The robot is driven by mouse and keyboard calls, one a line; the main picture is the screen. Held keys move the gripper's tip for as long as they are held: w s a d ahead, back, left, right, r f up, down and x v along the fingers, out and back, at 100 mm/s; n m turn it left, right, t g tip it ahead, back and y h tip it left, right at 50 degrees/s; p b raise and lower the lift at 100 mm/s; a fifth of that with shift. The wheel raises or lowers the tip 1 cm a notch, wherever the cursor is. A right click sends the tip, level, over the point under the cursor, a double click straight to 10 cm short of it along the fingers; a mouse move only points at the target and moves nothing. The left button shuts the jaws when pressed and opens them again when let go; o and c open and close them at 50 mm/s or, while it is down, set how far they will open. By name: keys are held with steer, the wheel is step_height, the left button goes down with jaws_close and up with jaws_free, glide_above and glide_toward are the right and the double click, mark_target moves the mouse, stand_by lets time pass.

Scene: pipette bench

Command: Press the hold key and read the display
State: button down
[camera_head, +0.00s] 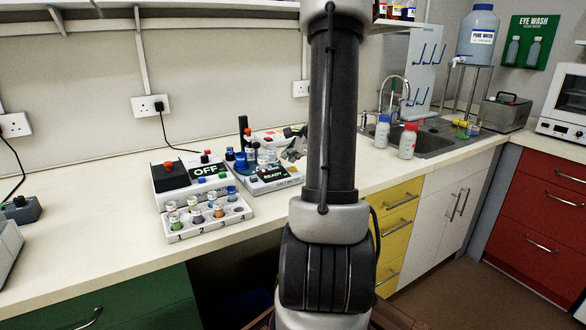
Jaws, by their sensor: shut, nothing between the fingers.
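Two white bench instruments stand on the worktop left of my arm. The left instrument (164,190) has a dark display reading "OFF" (205,171), a black top part with a red knob, and small coloured buttons. The right instrument (252,187) has a dark display reading "READY" (272,174). Lettering on the keys is too small to read, so I cannot tell which is the hold key.
A white rack (206,226) with several small vials, numbered along its front, stands before the left instrument. Bottles, a blue-capped one (382,132) and a red-capped one (408,142), stand near the sink (436,143). The worktop at left front (95,235) is clear.

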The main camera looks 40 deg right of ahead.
steer(key=shift+f, duration=0.1)
stand_by(0.5)
steer(key=shift+f, duration=0.35)
steer(key=shift+f, duration=0.45)
stand_by(0.6)
steer(key=shift+r, duration=0.9)
step_height(320, 180, up, 6)
stand_by(0.4)
stand_by(0.7)
